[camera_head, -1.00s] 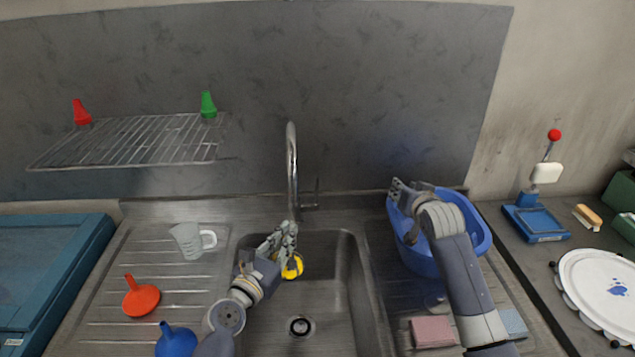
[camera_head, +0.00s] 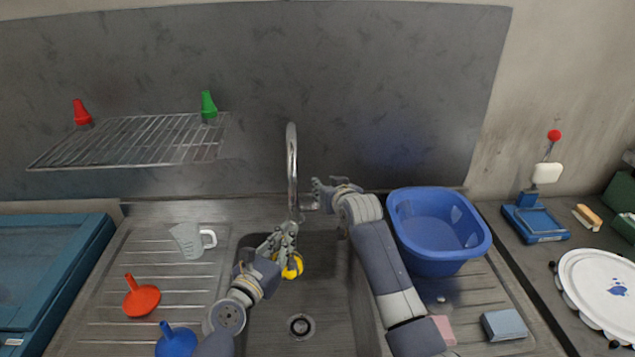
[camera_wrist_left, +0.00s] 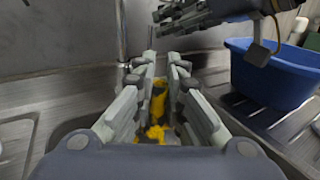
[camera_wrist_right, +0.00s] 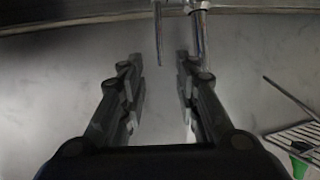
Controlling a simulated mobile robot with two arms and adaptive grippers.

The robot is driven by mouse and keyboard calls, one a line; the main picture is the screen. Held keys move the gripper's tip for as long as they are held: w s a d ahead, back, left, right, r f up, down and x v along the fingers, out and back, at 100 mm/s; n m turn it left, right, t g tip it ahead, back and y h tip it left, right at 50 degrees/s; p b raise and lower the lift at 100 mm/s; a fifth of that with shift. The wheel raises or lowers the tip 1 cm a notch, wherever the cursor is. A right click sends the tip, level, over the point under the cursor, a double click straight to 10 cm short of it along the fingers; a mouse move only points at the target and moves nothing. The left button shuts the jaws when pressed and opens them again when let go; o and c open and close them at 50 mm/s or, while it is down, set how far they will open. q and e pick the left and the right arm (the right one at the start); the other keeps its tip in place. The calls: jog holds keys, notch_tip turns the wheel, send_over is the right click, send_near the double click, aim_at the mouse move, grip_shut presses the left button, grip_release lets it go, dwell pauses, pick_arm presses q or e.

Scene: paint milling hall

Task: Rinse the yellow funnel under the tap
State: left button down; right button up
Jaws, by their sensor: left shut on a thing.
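The yellow funnel (camera_head: 292,267) is over the sink basin, below the tap (camera_head: 292,165). My left gripper (camera_head: 285,240) is shut on it; in the left wrist view the yellow funnel (camera_wrist_left: 157,105) shows between the fingers, partly hidden by them. No water stream can be made out. My right gripper (camera_head: 325,192) is beside the tap's right side, near where its lever stood. In the right wrist view the fingers of the right gripper (camera_wrist_right: 160,75) are apart with nothing between them, and the tap (camera_wrist_right: 198,30) shows beyond the right finger.
A blue basin (camera_head: 435,262) stands right of the sink (camera_head: 335,335). An orange funnel (camera_head: 141,300), a blue funnel (camera_head: 176,342) and a clear jug (camera_head: 187,240) are on the left drainboard. A wire rack (camera_head: 140,142) on the wall holds a red and a green funnel.

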send_over(318, 202)
jog(key=shift+f, duration=1.55)
grip_shut()
